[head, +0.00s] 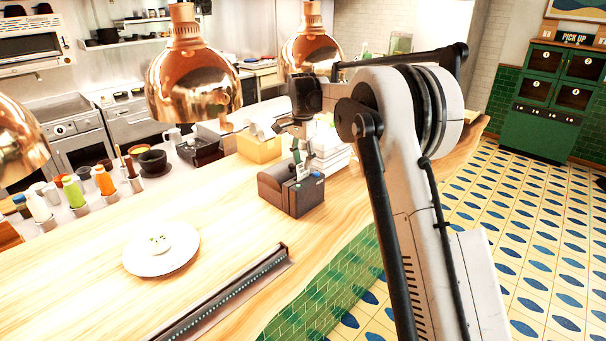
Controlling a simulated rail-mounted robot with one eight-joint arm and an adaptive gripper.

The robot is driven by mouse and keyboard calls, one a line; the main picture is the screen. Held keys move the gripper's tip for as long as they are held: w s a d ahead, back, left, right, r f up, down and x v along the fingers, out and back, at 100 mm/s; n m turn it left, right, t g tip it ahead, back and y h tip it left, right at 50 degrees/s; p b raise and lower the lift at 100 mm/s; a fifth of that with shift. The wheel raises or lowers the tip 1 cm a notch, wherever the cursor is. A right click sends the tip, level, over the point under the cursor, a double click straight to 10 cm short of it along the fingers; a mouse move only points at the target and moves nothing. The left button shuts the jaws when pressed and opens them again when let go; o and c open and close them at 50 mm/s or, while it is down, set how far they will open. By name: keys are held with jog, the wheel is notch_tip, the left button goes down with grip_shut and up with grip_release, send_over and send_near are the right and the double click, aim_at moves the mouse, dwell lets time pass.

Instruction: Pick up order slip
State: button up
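My gripper (303,168) hangs down from the arm, right over a dark printer-like box (290,190) on the wooden counter. Its fingertips are at or just above the top of that box. The fingers are small here, and I cannot tell whether they are open or shut. I cannot make out an order slip clearly; if one is at the box, the gripper and its small size hide it.
A metal rail (226,296) lies along the counter's front edge. A white plate (161,249) holds small green bits. Copper heat lamps (193,83) hang over the counter. A yellow box (259,147) and stacked white containers (328,151) stand behind the printer-like box. Bottles (74,191) line the left.

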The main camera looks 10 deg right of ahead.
aim_at(303, 175)
jog(key=shift+f, duration=1.35)
jog(key=shift+d, duration=0.1)
grip_shut()
jog(key=shift+r, duration=0.1)
